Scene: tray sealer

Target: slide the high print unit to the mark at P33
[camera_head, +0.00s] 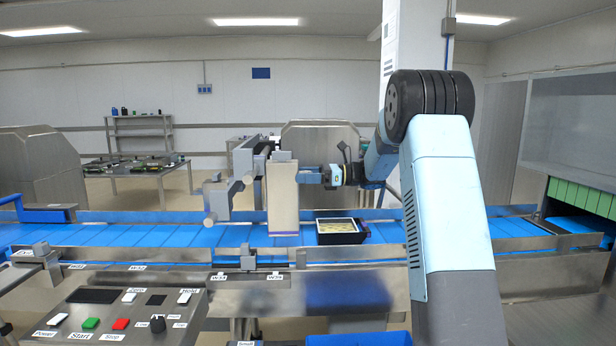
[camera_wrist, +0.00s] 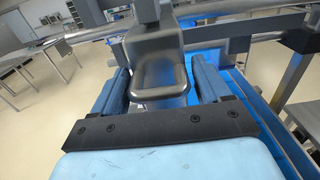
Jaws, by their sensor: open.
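What looks like the high print unit is a tall pale box (camera_head: 283,200) with a grey cap, standing upright over the blue conveyor beside grey rollers. My gripper (camera_head: 312,176) is at its right side, at upper height. In the wrist view my gripper (camera_wrist: 160,78) is open, with one blue finger on each side of a dark grey handle-like part (camera_wrist: 158,60). I cannot tell whether the fingers touch it. I cannot read a P33 mark; small labels on the front rail (camera_head: 275,277) are hard to read.
A black tray (camera_head: 340,226) with pale contents sits on the blue conveyor (camera_head: 110,236), just right of the pale box. A control panel (camera_head: 120,318) with buttons is at front left. A green-curtained machine opening (camera_head: 580,195) is at far right.

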